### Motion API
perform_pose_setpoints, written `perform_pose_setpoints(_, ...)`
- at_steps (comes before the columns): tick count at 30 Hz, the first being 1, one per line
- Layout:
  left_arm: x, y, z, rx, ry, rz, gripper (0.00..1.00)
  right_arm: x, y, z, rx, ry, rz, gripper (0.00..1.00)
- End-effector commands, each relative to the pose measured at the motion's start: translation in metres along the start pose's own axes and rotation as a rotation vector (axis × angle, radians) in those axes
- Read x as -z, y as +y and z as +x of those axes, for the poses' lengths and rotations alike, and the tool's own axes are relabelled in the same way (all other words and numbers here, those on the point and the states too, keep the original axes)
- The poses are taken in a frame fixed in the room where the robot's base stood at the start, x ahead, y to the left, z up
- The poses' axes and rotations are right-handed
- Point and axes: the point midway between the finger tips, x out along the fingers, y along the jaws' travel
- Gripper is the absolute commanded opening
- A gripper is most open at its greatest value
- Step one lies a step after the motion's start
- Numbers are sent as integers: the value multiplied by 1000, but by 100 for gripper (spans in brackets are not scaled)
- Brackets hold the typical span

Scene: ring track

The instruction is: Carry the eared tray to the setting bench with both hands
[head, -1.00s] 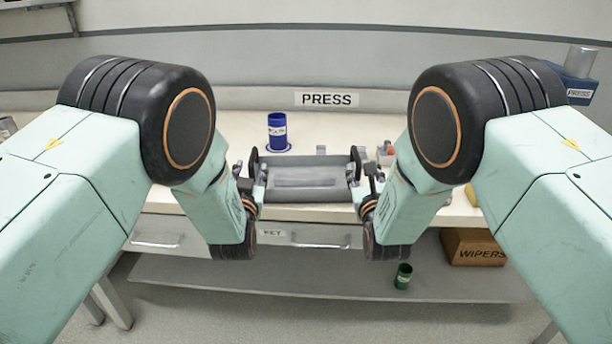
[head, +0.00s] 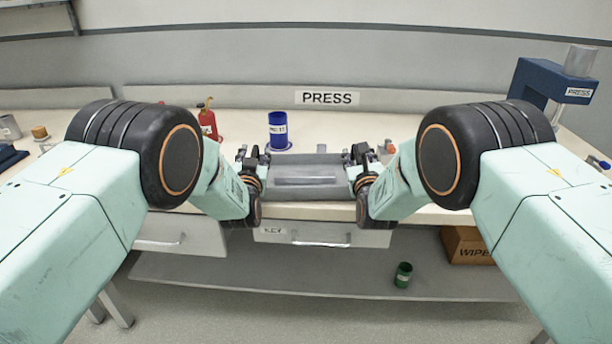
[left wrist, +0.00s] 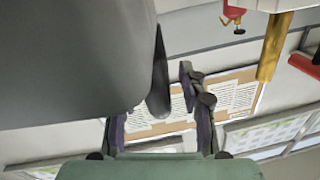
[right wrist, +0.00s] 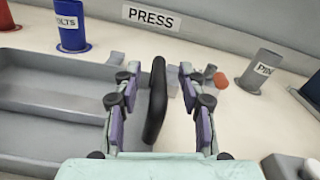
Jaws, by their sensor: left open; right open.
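The eared tray (head: 306,190) is grey and shallow and rests at the front of the bench below the PRESS sign, apparently level. Its inside looks empty in the right wrist view (right wrist: 60,75). My left gripper (head: 252,158) is at the tray's left end, open, with the dark left ear (left wrist: 159,80) between its spread fingers. My right gripper (head: 364,155) is at the right end, open, with the black right ear (right wrist: 156,100) upright between its fingers, gaps showing on both sides. The setting bench cannot be identified in these views.
A blue labelled cup (head: 278,130) stands behind the tray, with a red container (head: 208,122) to its left. A grey PIN cup (right wrist: 260,72) stands right of the tray. The blue press (head: 545,80) is at the far right. A WIPERS box (head: 462,240) and green cup (head: 403,275) are below.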

Motion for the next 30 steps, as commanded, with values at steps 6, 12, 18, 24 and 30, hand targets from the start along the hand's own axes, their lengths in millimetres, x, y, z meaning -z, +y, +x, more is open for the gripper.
perform_pose_setpoints(6, -1, 0, 4, 0, -1, 1, 41, 0, 0, 4, 0, 0, 0, 41)
perform_pose_setpoints(12, 0, 0, 4, 0, -1, 1, 41, 0, 0, 4, 0, 0, 0, 41)
perform_pose_setpoints(18, 0, 0, 4, 0, 0, 1, 25, 0, 0, 4, 0, 0, 0, 25)
perform_pose_setpoints(24, 0, 0, 4, 0, 0, 1, 8, 0, 0, 4, 0, 0, 0, 8)
perform_pose_setpoints(30, 0, 0, 4, 0, 0, 1, 0, 0, 0, 4, 0, 0, 0, 0)
